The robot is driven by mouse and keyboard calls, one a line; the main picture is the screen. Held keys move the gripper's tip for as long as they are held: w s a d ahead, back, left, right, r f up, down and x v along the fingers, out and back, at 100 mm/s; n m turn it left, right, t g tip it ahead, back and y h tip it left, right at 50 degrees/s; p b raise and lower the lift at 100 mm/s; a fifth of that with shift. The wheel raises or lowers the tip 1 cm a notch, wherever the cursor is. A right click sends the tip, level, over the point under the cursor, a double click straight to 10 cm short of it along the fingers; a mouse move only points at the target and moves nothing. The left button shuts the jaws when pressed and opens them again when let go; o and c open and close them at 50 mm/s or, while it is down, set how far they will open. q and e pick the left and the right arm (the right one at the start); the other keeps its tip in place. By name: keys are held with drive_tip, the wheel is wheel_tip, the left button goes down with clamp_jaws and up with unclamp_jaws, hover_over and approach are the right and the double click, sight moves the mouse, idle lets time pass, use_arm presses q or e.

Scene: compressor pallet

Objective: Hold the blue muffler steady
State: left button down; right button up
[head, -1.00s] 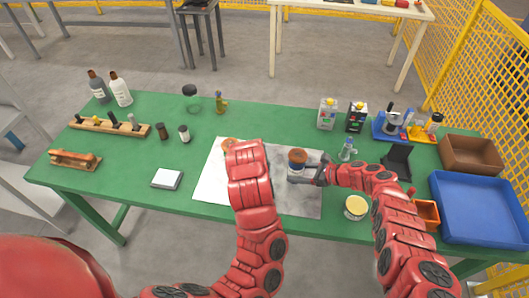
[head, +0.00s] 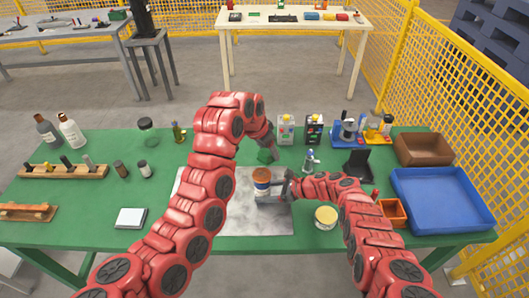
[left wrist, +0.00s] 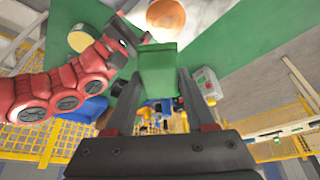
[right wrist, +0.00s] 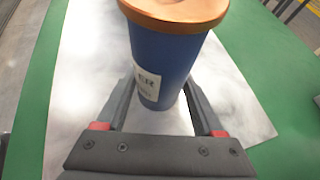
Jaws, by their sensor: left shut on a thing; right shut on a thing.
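The blue muffler (head: 262,186) stands upright on the grey-white mat (head: 262,220). It has a copper-coloured top and a white label. In the right wrist view the muffler (right wrist: 165,60) is between the fingers of my right gripper (right wrist: 162,88), which is shut on it low on its body. My left gripper (head: 268,151) is beyond the muffler in the head view. It is shut on a green block (left wrist: 158,72), held above the bench. The muffler's copper top (left wrist: 166,15) shows in the left wrist view, apart from the block.
A yellow-lidded tin (head: 326,216), an orange bin (head: 391,212) and a blue tray (head: 440,198) are at the right. A small bottle (head: 309,162) and a black stand (head: 358,165) are near my right arm. A white box (head: 131,218) lies left of the mat.

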use_arm(q)
hover_over(269, 175)
drive_tip(key=shift+w+a+f, duration=0.1)
drive_tip(key=shift+w+f, duration=0.05)
drive_tip(key=shift+f, duration=2.75)
drive_tip(key=shift+f, duration=1)
drive_tip(key=shift+a, duration=0.15)
drive_tip(key=shift+a+r, duration=0.1)
drive_tip(key=shift+a, duration=1.8)
drive_tip(key=shift+f, duration=0.2)
drive_tip(key=shift+d, duration=1.75)
drive_tip(key=shift+d+f, duration=0.15)
drive_tip(key=shift+d, duration=0.2)
